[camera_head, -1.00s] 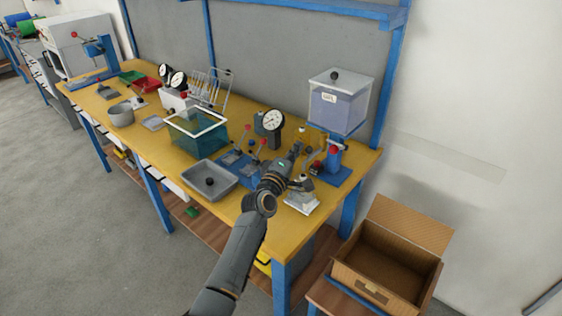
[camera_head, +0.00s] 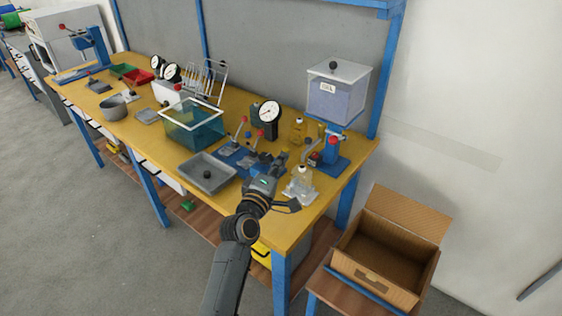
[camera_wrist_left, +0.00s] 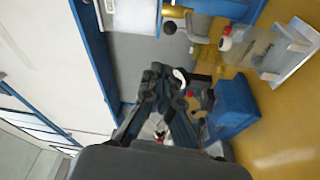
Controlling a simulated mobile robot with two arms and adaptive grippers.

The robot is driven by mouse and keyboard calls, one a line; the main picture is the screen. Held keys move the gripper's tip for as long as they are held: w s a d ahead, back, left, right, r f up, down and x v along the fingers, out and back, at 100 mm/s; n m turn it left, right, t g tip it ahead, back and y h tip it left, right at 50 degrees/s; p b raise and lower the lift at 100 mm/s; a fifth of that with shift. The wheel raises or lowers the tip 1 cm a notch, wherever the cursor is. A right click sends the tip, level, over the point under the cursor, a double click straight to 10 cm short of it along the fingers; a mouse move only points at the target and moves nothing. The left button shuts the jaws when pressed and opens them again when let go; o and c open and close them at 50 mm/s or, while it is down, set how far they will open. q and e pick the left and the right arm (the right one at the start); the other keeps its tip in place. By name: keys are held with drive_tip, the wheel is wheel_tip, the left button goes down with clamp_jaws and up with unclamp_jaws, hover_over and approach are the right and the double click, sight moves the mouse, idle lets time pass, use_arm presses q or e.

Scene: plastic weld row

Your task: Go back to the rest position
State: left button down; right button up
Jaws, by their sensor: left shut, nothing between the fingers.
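My left arm comes in from the bottom of the head view, and its gripper (camera_head: 277,172) is above the front right part of the yellow workbench (camera_head: 322,203). The left gripper also shows in the left wrist view (camera_wrist_left: 162,75), with its fingers together and nothing between them. It is left of a clear bottle and bag-like item (camera_head: 301,187) and in front of the blue lever fixture (camera_head: 238,158). Whether it touches the fixture cannot be told. My right gripper is in neither view.
A grey tray (camera_head: 207,175), a teal tank (camera_head: 196,127) and a dial gauge (camera_head: 269,112) stand to the left and behind. A blue press with a clear hopper (camera_head: 338,97) stands at the back right. An open cardboard box (camera_head: 372,270) is right of the bench.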

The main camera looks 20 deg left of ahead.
use_arm(q)
drive_tip(key=s+d+f+m+g+h, duration=0.1)
drive_tip(key=s+d+f+m+g, duration=0.1)
drive_tip(key=s+f+m+g, duration=1)
drive_tip(key=s+a+f+m+g+y, duration=0.1)
drive_tip(key=s+a+f+m+g, duration=0.15)
drive_tip(key=s, duration=1.05)
drive_tip(key=s+a+f+m+g+y, duration=0.1)
drive_tip(key=s+f+m+y, duration=0.15)
drive_tip(key=s, duration=1.05)
wheel_tip(320, 180, down, 28)
drive_tip(key=s, duration=0.2)
drive_tip(key=s+a+f+g, duration=0.2)
drive_tip(key=s+a+f, duration=0.1)
drive_tip(key=s+f, duration=1.2)
drive_tip(key=shift+s+a, duration=0.2)
drive_tip(key=shift+s, duration=0.3)
